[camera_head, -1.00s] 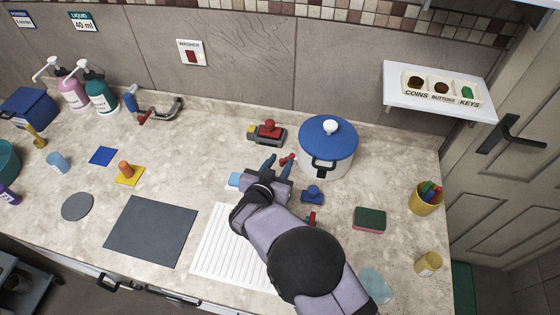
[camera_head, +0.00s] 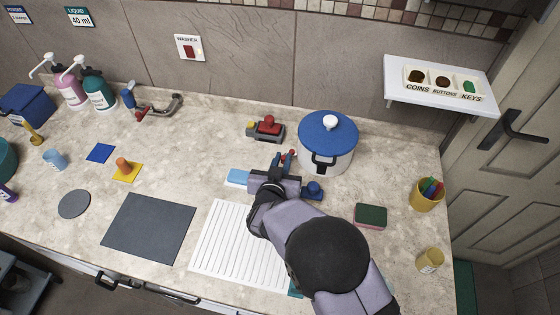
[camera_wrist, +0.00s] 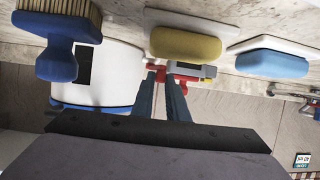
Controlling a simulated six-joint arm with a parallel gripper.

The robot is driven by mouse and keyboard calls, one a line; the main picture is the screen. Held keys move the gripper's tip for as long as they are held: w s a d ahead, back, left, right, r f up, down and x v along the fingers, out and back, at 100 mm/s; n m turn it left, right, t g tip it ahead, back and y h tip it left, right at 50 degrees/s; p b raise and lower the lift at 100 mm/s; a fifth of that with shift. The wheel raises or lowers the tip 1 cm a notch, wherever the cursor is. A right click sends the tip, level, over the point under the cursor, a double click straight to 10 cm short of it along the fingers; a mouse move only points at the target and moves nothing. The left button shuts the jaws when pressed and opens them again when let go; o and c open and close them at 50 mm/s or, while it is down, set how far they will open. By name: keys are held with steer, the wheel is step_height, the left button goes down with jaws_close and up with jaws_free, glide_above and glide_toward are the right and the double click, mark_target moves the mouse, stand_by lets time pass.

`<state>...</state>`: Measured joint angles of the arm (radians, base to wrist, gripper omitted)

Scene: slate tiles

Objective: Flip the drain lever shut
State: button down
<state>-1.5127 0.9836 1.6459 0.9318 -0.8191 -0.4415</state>
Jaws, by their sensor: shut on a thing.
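A small red part, seemingly the drain lever (camera_head: 291,154), shows at the left side of the white pot (camera_head: 322,168). I cannot tell how it is attached or which way it is turned. My gripper (camera_head: 281,159) is at it, with the two blue-grey fingers close together. In the wrist view the fingertips (camera_wrist: 160,76) are shut around a red piece, and red also shows just right of them. The fingers hide most of this part.
The pot has a blue lid (camera_head: 329,130). A grey device with a red knob (camera_head: 269,122) stands behind. A blue brush (camera_head: 313,189), a yellow sponge (camera_wrist: 185,42) and a light blue block (camera_head: 238,176) lie close by. A pipe with a red handle (camera_head: 141,114) is far left.

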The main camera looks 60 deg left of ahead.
steer(key=shift+w+d+r+n+g+y+b, duration=0.1)
steer(key=shift+w+d+n+g+y+b, duration=0.2)
steer(key=shift+n+g+y+b, duration=0.45)
steer(key=shift+w+d+r+n+g+y+b, duration=0.15)
steer(key=shift+w+d+n+g+b, duration=0.3)
steer(key=shift+b, duration=0.7)
steer(key=shift+s+a+f, duration=0.1)
steer(key=shift+s+a, duration=0.05)
steer(key=shift+s, duration=0.05)
steer(key=c, duration=1.7)
jaws_free()
steer(key=shift+c, duration=0.2)
step_height(320, 180, up, 10)
steer(key=b, duration=0.1)
